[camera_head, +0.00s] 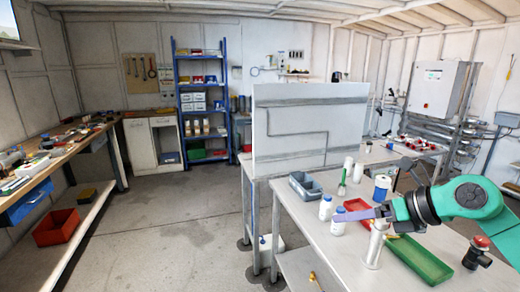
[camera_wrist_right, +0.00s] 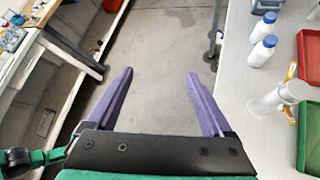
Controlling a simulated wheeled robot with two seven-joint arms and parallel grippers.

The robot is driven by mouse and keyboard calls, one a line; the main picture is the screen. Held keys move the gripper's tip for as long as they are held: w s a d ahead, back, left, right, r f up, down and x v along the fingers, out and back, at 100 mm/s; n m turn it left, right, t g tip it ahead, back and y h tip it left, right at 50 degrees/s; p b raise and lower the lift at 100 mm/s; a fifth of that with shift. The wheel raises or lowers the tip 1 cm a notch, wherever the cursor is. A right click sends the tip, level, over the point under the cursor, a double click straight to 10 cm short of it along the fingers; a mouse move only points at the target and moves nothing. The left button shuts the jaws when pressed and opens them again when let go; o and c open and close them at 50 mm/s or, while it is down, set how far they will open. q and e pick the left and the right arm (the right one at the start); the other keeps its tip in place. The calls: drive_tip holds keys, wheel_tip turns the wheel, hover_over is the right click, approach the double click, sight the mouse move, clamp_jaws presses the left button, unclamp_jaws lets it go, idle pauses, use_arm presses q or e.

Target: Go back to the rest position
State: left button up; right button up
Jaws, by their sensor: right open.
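My right gripper (camera_head: 352,215) comes in from the right in the head view, its purple fingers pointing left above the white table (camera_head: 305,228). In the right wrist view the same gripper (camera_wrist_right: 160,73) is open, with a wide empty gap between its fingers and bare floor behind it. It holds nothing. My left gripper is in neither view. In the head view the right fingers overlap a white bottle (camera_head: 338,228) and pass above a white cylindrical stand (camera_head: 374,250); I cannot tell the exact clearance.
A second white bottle (camera_head: 325,208), a grey bin (camera_head: 303,188), a red tray (camera_head: 357,205) and a green tray (camera_head: 420,262) are on the table. A red-topped knob (camera_head: 480,242) stands at the right. A workbench (camera_head: 75,150) runs along the left; the floor (camera_head: 180,235) between is clear.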

drive_tip(key=w+a+r+m+t+y, duration=0.1)
drive_tip(key=a+r+m+t+y, duration=0.55)
drive_tip(key=a+m, duration=0.2)
drive_tip(key=w+d+f+m+t+h, duration=0.1)
drive_tip(key=d+f+m+t+h, duration=0.3)
drive_tip(key=m, duration=0.4)
drive_tip(key=w+d+f+m+t+h, duration=0.1)
drive_tip(key=d+m+t+h, duration=0.1)
drive_tip(key=d+m+h, duration=0.4)
drive_tip(key=s+d+f+m+g+h, duration=0.2)
drive_tip(key=f+m+g+h, duration=0.1)
drive_tip(key=f+m, duration=0.3)
drive_tip(key=s+d+f+m+g+h, duration=0.2)
drive_tip(key=f+m+h, duration=0.25)
drive_tip(key=f, duration=0.35)
drive_tip(key=s+a+f+m+g+y, duration=0.25)
drive_tip(key=s+f+g, duration=0.35)
drive_tip(key=s+f, duration=0.4)
drive_tip(key=s+a+f+m+g+y, duration=0.1)
drive_tip(key=s+a+f+m+g, duration=0.15)
drive_tip(key=s+f+g, duration=0.55)
drive_tip(key=s+d+f+t, duration=0.1)
drive_tip(key=s+f, duration=0.2)
drive_tip(key=f, duration=1)
drive_tip(key=s+f, duration=0.2)
drive_tip(key=f, duration=1)
drive_tip(key=s+d+f+g, duration=0.1)
drive_tip(key=s+d+f, duration=0.2)
drive_tip(key=s+f, duration=1)
drive_tip(key=s, duration=0.3)
